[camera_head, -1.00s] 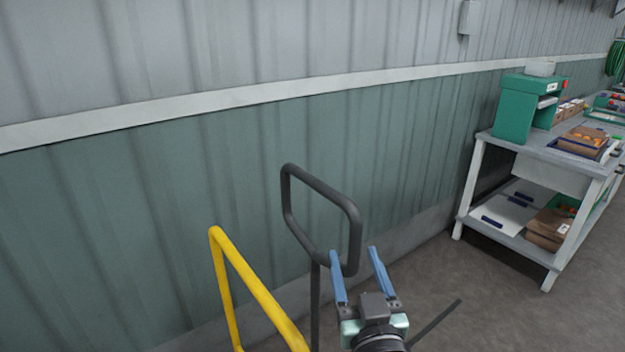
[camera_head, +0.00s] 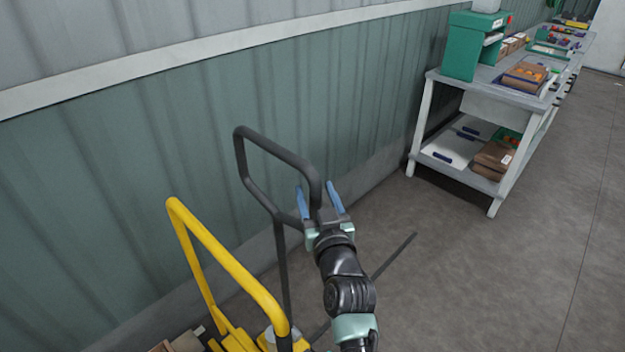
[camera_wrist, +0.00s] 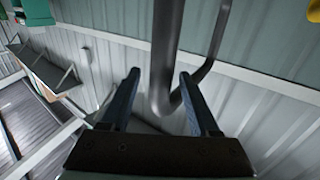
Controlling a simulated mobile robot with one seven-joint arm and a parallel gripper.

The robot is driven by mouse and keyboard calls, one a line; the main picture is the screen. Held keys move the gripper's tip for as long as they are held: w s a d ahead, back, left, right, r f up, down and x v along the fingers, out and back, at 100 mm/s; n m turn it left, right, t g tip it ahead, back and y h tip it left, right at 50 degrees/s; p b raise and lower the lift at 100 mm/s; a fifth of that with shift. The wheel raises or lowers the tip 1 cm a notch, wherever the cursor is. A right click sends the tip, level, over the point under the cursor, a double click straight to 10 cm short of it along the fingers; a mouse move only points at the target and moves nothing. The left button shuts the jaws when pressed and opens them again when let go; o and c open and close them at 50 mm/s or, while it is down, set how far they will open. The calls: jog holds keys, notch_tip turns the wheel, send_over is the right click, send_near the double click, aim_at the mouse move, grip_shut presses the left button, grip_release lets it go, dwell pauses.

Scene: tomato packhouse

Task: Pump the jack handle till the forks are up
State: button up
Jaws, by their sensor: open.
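The jack handle (camera_head: 262,147) is a dark grey loop on a thin upright shaft (camera_head: 282,265), left of my arm. My gripper (camera_head: 315,186) is open, with its two blue fingers on either side of the loop's right-hand bar. The loop's lower bend shows there too. Yellow parts of the jack's base (camera_head: 235,340) show at the bottom edge. The forks cannot be made out.
A yellow tube frame (camera_head: 225,258) stands left of the shaft. The corrugated wall (camera_head: 110,190) runs close behind. A grey workbench (camera_head: 480,85) with a green machine (camera_head: 462,45) and boxed produce stands at the right. The floor (camera_head: 500,290) at the right is clear.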

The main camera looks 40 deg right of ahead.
jog(key=shift+x, duration=1.65)
grip_shut()
